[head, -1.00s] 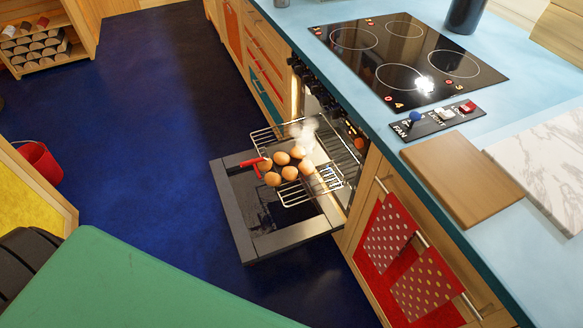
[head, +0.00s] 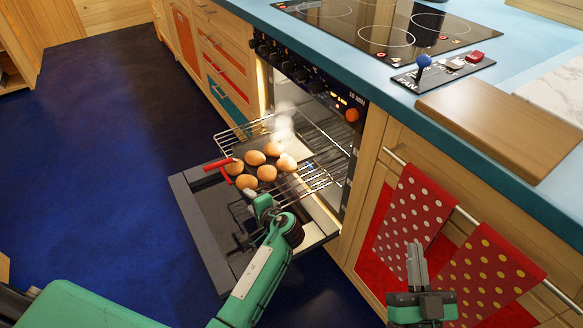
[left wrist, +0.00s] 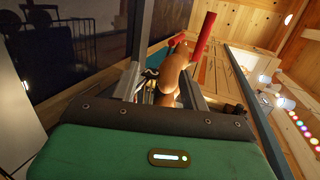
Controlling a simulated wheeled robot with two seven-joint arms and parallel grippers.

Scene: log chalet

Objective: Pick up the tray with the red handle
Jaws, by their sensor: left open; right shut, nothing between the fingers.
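The red handle (head: 216,164) sticks out to the left from the tray in the head view, with a second red part (head: 246,181) close to my left gripper. Several round brown buns (head: 267,173) cover the tray, so its surface hardly shows. It rests on the pulled-out wire oven rack (head: 318,180). My left gripper (head: 250,194) is open at the near side of the buns, just below the handle; contact cannot be told. In the left wrist view the red handle (left wrist: 205,36) and a bun (left wrist: 172,70) show beyond the fingers. My right gripper (head: 416,262) is shut and empty, pointing up.
The oven door (head: 207,232) is folded down below the rack. Steam (head: 283,122) rises over the buns. Spotted red towels (head: 410,212) hang on a bar behind my right gripper. A wooden board (head: 500,125) lies on the blue counter. The dark blue floor at left is clear.

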